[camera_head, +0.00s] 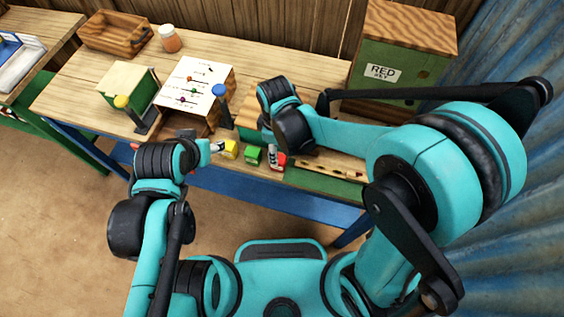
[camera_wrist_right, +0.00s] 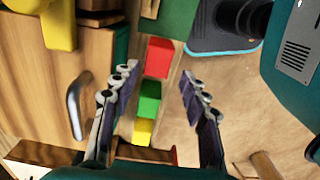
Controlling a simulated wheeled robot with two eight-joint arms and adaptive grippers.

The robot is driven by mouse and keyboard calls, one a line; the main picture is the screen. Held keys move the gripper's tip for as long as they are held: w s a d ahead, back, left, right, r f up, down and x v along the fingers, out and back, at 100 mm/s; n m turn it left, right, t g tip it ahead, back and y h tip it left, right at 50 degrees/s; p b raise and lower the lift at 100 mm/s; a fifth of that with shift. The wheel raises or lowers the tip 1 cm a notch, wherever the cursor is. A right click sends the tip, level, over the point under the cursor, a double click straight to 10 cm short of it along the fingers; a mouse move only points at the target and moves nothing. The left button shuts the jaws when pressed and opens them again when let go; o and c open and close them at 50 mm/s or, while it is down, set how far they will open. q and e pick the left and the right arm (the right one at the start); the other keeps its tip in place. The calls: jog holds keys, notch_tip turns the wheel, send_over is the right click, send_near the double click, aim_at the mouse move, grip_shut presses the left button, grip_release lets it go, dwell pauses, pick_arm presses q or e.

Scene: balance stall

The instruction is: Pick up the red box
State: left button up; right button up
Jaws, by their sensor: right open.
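The red box (camera_wrist_right: 158,57) lies in a row with a green block (camera_wrist_right: 148,98) and a yellow block (camera_wrist_right: 142,130) in the right wrist view. My right gripper (camera_wrist_right: 159,72) is open, with one finger on either side of the row and the red box beyond its fingertips, apparently not touching. In the head view the red box (camera_head: 281,161) is at the table's front edge, partly hidden by my right gripper. The green block (camera_head: 253,155) and yellow block (camera_head: 229,149) are to its left. My left gripper (camera_head: 217,147) is near the yellow block; its jaw opening is unclear.
A white panel with coloured beads (camera_head: 190,85) stands behind the blocks, beside a blue-topped post (camera_head: 220,92) and a yellow-topped post (camera_head: 121,102). A wooden tray (camera_head: 116,34) and an orange jar (camera_head: 170,40) are at the back. A green box labelled RED (camera_head: 385,75) stands at right.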

notch_tip(320, 180, down, 6)
jog(key=shift+w+d+b, duration=0.1)
jog(key=shift+w+b, duration=0.05)
jog(key=shift+b, duration=0.9)
jog(key=c, duration=1)
